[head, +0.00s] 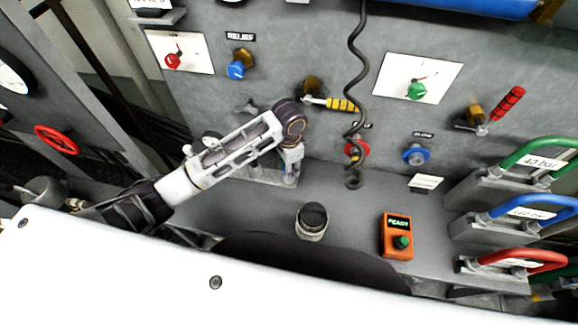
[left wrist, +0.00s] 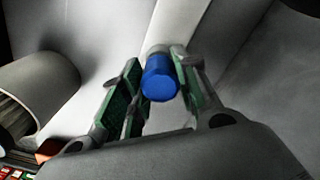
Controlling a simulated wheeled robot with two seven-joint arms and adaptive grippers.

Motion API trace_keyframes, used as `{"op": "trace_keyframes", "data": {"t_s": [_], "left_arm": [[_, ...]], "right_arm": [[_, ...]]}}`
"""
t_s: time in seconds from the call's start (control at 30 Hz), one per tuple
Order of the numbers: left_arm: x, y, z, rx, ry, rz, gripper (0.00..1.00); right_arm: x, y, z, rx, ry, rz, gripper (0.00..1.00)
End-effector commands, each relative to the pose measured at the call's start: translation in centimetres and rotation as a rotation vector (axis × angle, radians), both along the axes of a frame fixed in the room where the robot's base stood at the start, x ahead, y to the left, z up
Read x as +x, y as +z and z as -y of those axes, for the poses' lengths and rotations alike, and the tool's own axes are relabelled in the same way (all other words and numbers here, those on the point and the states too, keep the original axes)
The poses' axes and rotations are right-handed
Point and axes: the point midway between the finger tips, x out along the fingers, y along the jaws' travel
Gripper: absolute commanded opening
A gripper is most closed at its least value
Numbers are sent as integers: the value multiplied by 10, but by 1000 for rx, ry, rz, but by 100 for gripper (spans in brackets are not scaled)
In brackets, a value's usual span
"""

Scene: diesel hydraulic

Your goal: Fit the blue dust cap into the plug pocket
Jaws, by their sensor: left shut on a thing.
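My left gripper (head: 291,172) reaches in from the left and points down in front of the grey panel, low over the bench. In the left wrist view its green-padded fingers (left wrist: 158,88) are around the blue dust cap (left wrist: 160,84), a short cylinder with its round blue end toward the camera. A light grey part shows just behind the blue. In the head view I cannot make out the cap at the gripper. I cannot identify the plug pocket for certain; a low grey block (head: 262,176) lies beside the gripper, partly covered by it. My right gripper is not in view.
A dark-topped pale cylinder (head: 312,221) and an orange READY box (head: 397,236) stand on the bench. A coiled black cable (head: 354,90) hangs near the gripper. The panel carries a blue round fitting (head: 415,154) and a yellow-handled valve (head: 330,102). Coloured handles rise at right.

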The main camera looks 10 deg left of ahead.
Motion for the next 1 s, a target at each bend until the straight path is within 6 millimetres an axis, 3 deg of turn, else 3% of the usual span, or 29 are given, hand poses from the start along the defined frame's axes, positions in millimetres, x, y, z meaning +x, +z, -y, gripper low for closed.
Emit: {"op": "trace_keyframes", "data": {"t_s": [0.33, 0.37, 0.57, 1.0], "left_arm": [[0, -2, 0, 0, 0, 0, 4], [0, -2, 0, 0, 0, 0, 32], [0, -2, 0, -1, 0, 1, 56], [0, 1, 0, -2, 0, 1, 56]], "right_arm": [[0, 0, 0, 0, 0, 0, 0], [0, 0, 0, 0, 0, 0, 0], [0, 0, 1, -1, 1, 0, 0], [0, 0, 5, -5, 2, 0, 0]]}}
